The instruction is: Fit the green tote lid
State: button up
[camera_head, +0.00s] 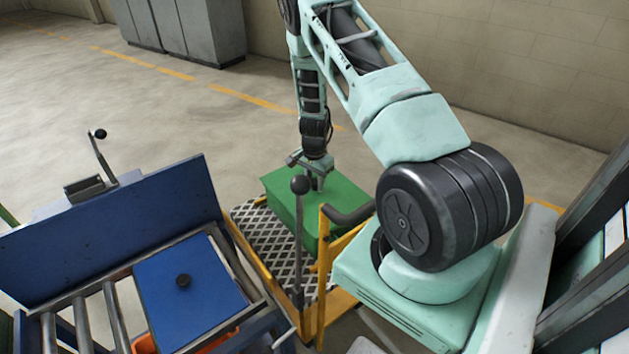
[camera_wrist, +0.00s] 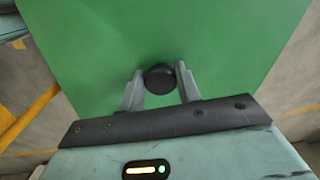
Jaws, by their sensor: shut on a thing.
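The green tote lid (camera_head: 344,192) is at the centre of the head view, a flat green panel, and it fills much of the wrist view (camera_wrist: 95,50). My gripper (camera_wrist: 161,82) is shut on the round black knob (camera_wrist: 159,77) in the lid's middle. In the head view my gripper (camera_head: 317,178) points down onto the lid's top. A green side below the lid's left edge looks like the tote (camera_head: 290,210). My arm and a lever hide part of it, so I cannot tell whether the lid is seated or held just above.
The green tote is over a diamond-plate platform (camera_head: 262,232) with yellow rails (camera_head: 322,265). A black-knobbed lever (camera_head: 300,230) stands close in front. Grey cabinets (camera_head: 185,30) stand behind; open floor lies between.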

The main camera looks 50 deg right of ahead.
jog(key=shift+f, duration=0.3)
dwell(0.4)
jog(key=o, duration=1.2)
notch_tip(320, 180, up, 17)
jog(key=shift+r+b, duration=0.2)
jog(key=shift+b, duration=0.15)
